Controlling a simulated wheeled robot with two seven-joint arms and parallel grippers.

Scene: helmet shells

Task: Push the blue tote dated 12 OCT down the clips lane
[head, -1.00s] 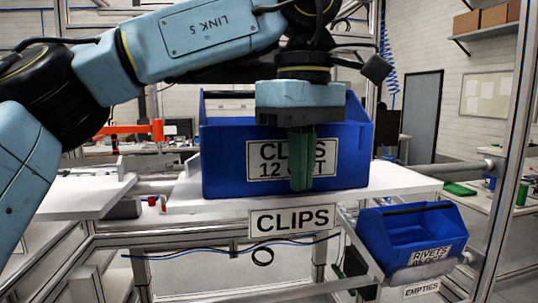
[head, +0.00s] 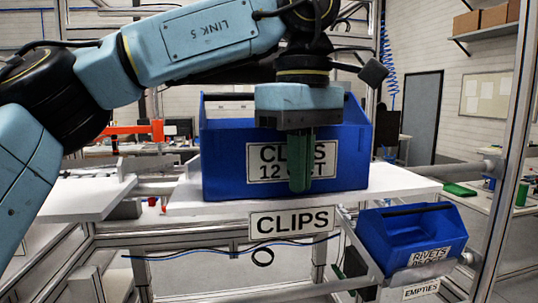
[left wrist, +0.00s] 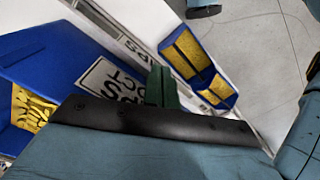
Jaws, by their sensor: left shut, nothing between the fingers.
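The blue tote (head: 225,160) labelled CLIPS 12 OCT stands upright on a white shelf (head: 400,183), above a CLIPS sign (head: 291,221). Its label is partly hidden by my left gripper (head: 300,188). That gripper has green fingers, is shut and empty, and points down in front of the label. I cannot tell if the fingers touch the tote. In the left wrist view the tote (left wrist: 50,60) is at left with yellow pieces inside, and the green fingers (left wrist: 160,85) are beside its label. My right gripper is not in view.
A second blue tote (head: 400,235), labelled RIVETS, sits lower right above an EMPTIES sign (head: 421,289). It shows yellow inside in the left wrist view (left wrist: 190,50). A metal frame post (head: 510,140) stands at right. Another white shelf (head: 85,200) is at left.

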